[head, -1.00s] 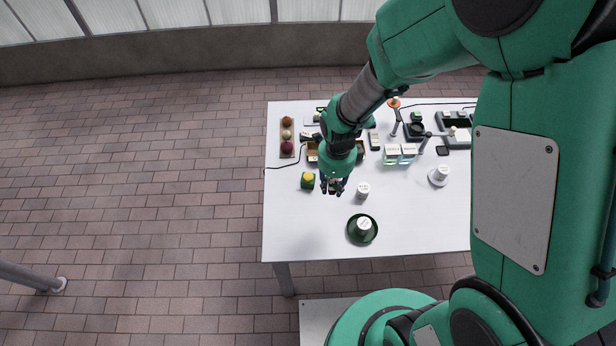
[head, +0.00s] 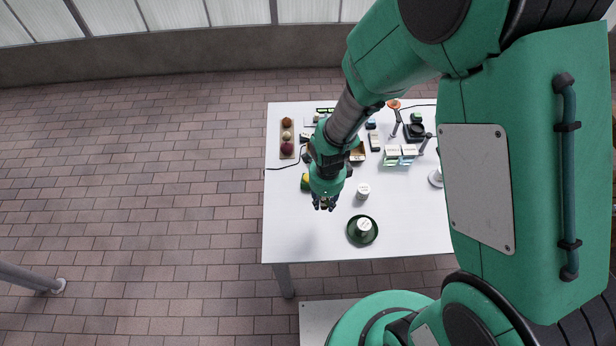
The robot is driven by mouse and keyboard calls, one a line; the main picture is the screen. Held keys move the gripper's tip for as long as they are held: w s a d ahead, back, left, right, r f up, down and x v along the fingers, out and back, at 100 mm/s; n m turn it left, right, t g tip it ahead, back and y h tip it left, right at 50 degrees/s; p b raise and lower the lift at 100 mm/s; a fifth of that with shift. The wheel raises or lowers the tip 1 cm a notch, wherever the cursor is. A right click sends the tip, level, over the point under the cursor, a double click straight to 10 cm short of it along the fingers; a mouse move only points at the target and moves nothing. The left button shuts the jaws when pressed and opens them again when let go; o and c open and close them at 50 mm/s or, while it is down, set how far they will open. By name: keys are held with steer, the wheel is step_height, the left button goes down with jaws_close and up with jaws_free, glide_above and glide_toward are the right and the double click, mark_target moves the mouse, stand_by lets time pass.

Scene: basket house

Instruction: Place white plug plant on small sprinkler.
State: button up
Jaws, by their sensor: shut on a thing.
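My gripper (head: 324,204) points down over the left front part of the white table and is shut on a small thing. That thing is mostly hidden by the fingers; it looks like a small dark and pale plug, likely the white plug plant, but its shape is too small to tell. I cannot pick out the small sprinkler for certain. A white lidded container (head: 363,191) stands to the right of my gripper. Another white container (head: 364,226) stands on a round dark green dish (head: 351,238) to the lower right. My gripper is apart from both.
A green and yellow block (head: 305,182) is partly hidden behind my gripper. A wooden tray with round items (head: 287,137) is at the back left. Clear boxes (head: 400,154) and several small devices fill the back right. The front left of the white table (head: 295,235) is bare.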

steer(key=w+a, duration=0.1)
steer(key=w, duration=0.4)
steer(key=w+a+f, duration=0.1)
steer(key=w+a, duration=0.1)
steer(key=w, duration=0.3)
steer(key=w+a, duration=0.1)
steer(key=w, duration=0.4)
steer(key=shift+w+a+f, duration=0.2)
steer(key=shift+a+f, duration=0.05)
steer(key=shift+f+b, duration=0.35)
steer(key=shift+f, duration=1.4)
steer(key=shift+f, duration=0.15)
steer(key=o, duration=0.9)
